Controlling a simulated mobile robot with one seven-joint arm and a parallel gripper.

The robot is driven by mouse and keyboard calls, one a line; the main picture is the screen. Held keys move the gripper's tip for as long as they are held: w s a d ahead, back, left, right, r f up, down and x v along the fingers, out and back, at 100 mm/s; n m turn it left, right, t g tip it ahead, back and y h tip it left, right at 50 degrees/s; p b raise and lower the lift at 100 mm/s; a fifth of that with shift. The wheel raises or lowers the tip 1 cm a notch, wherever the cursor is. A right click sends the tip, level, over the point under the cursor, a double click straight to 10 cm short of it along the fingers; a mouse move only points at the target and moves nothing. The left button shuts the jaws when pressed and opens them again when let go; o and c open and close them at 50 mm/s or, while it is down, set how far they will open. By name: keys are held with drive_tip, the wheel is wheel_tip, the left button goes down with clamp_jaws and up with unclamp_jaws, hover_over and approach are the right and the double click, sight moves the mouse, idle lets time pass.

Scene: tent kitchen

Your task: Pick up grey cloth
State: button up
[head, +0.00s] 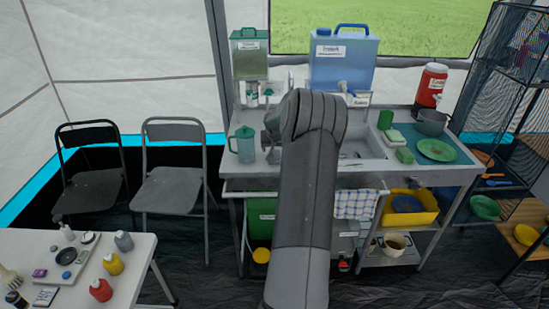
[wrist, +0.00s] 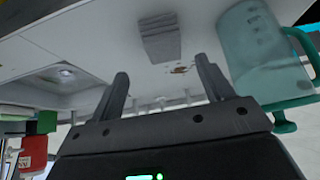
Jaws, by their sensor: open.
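A grey ribbed piece, apparently the folded grey cloth (wrist: 158,37), lies on the pale counter in the wrist view, just beyond the gap between my fingertips. In the head view I cannot make it out; my arm covers that part of the counter. My gripper (wrist: 162,68) is open and empty, its two dark fingers spread apart and pointing towards the cloth. No contact with it shows.
A teal jug (head: 242,145) stands left of my arm, close to one finger in the wrist view (wrist: 262,50). The sink (head: 360,147) and a green plate (head: 437,150) are to the right. A checked towel (head: 355,204) hangs on the front rail.

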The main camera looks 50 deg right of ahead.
sight(275, 153)
drive_tip(key=shift+x, duration=3.1)
drive_tip(key=shift+w+a, duration=0.1)
drive_tip(key=shift+a, duration=0.15)
drive_tip(key=shift+c, duration=0.2)
drive_tip(key=c, duration=1.1)
